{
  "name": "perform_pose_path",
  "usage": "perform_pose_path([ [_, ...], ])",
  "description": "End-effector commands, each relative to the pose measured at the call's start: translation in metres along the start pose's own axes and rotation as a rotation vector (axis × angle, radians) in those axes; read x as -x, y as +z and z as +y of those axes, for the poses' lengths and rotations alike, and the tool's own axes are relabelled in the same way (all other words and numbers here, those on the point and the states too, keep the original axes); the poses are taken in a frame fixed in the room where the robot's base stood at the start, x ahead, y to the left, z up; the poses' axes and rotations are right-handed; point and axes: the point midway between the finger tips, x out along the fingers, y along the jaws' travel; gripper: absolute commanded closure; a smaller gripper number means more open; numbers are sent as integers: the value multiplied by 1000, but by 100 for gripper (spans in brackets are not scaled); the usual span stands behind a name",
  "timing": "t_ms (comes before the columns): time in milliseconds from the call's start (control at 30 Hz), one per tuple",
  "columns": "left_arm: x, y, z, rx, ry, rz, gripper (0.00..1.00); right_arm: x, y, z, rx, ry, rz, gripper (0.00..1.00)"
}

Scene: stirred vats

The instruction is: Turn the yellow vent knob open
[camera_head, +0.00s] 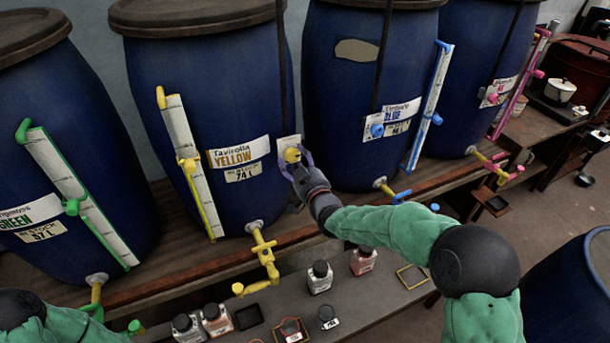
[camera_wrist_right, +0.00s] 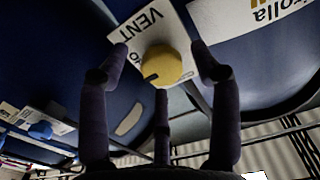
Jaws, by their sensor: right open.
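The yellow vent knob (camera_head: 292,154) sits on a white plate (camera_head: 288,142) at the right side of the blue vat labelled "Tavirolla YELLOW". In the right wrist view the knob (camera_wrist_right: 161,65) is round with a short dark mark at its lower left edge. The plate (camera_wrist_right: 150,25) there reads "VENT", with other lettering partly hidden. My right gripper (camera_head: 296,165) is at the knob; in the wrist view its open fingers (camera_wrist_right: 163,68) stand around the knob with gaps visible. I cannot tell how deep the knob sits between them. My left arm's green sleeve shows at the bottom left; its gripper does not.
The yellow vat (camera_head: 190,80) has a yellow level pipe (camera_head: 190,165) and a yellow tap (camera_head: 262,258). The blue-labelled vat (camera_head: 335,60) stands close on the right, with its own blue knob (camera_head: 377,130). Small bottles (camera_head: 319,278) stand on the lower shelf.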

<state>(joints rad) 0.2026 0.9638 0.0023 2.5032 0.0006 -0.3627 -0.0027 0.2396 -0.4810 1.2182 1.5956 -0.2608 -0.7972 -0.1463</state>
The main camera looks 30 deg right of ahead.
Motion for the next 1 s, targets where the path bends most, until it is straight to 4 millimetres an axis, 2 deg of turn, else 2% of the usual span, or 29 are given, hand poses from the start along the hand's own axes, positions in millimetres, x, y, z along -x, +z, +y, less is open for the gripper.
perform_pose_path([
  [400, 0, 0, 0, 0, 0, 0, 60, 71, 0, 1, 0, 2, 0, 36],
  [600, 0, 0, 0, 0, 0, 0, 60, 97, 0, 1, 1, 2, -1, 36],
  [800, 0, 0, 0, 0, 0, 0, 60, 108, 1, 0, -1, 0, -2, 36],
  [1000, 0, 0, 0, 0, 0, 0, 60, 110, 1, 0, -1, 0, -2, 36],
])
